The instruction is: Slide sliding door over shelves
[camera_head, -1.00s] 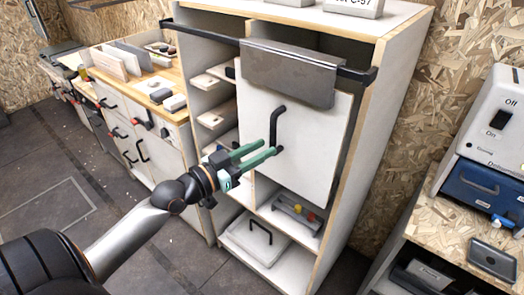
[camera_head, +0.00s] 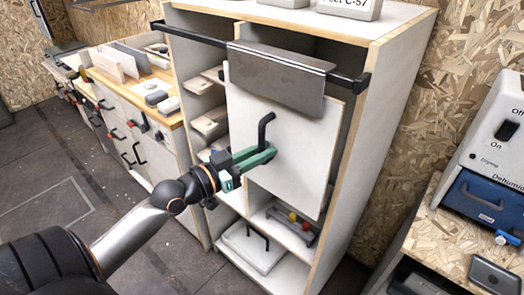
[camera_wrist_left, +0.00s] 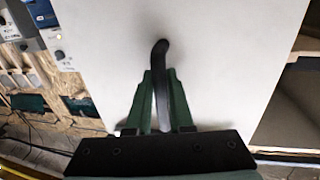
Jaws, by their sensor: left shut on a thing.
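The white sliding door (camera_head: 298,160) hangs by a grey metal plate (camera_head: 278,78) from a black rail (camera_head: 205,38) across the front of the white cabinet. It covers part of the right-hand compartments. My left gripper (camera_head: 268,153) is shut on the door's black handle (camera_head: 266,128), near its lower end. The left wrist view shows the green fingers (camera_wrist_left: 161,100) on both sides of the handle (camera_wrist_left: 160,62). The left column of shelves (camera_head: 209,122) is mostly uncovered. My right gripper is not in view.
Below the door are a grey tray with coloured knobs (camera_head: 292,220) and a white box with a black handle (camera_head: 255,246). A wooden-topped workbench (camera_head: 150,98) stands at left. A dehumidifier (camera_head: 498,135) stands at right on a chipboard bench.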

